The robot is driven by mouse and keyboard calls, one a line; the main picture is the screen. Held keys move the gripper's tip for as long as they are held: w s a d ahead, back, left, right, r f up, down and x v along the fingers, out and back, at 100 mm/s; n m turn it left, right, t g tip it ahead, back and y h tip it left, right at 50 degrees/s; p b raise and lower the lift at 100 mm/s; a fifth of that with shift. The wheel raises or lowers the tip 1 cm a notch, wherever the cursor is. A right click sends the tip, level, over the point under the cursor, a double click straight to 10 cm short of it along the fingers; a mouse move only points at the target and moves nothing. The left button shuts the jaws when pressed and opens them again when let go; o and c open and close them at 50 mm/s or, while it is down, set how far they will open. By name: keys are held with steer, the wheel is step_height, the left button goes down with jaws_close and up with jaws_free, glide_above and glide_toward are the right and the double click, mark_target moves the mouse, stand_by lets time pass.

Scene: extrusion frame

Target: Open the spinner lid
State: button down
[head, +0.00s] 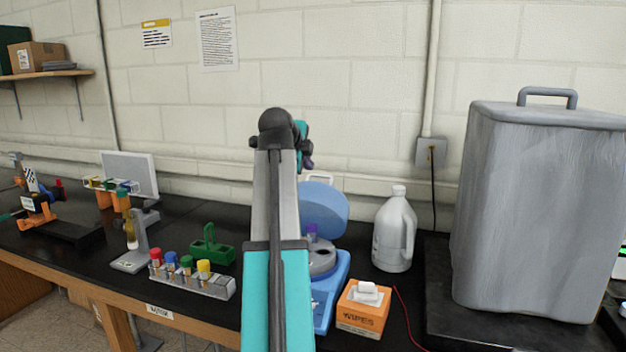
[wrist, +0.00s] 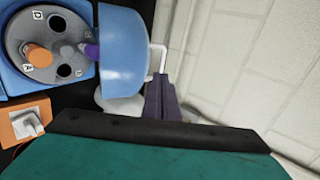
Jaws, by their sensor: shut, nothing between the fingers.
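The spinner is a blue machine (head: 335,275) behind and right of my arm, partly hidden by it. Its pale blue lid (head: 325,208) stands raised, and the grey rotor is exposed; the lid also shows in the wrist view (wrist: 122,55). A white handle (wrist: 158,55) sticks out from the lid's outer face. My gripper (wrist: 161,82) is shut and empty, its dark fingers by the lower end of the handle; I cannot tell whether they touch it. In the wrist view the rotor (wrist: 45,45) holds an orange-capped tube (wrist: 38,54) and a purple-capped one (wrist: 91,50).
A white jug (head: 394,232) and an orange wipes box (head: 362,308) stand right of the spinner. A large grey covered bin (head: 535,210) is farther right. A rack of several capped tubes (head: 195,280) and a green carrier (head: 212,250) stand left. The wall is close behind.

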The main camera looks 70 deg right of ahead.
steer(key=shift+s+d+r+m, duration=0.1)
steer(key=shift+s+r+m, duration=0.2)
steer(key=shift+s, duration=0.1)
steer(key=shift+w+d+f, duration=0.1)
steer(key=shift+p+x, duration=1.05)
steer(key=shift+x, duration=3.85)
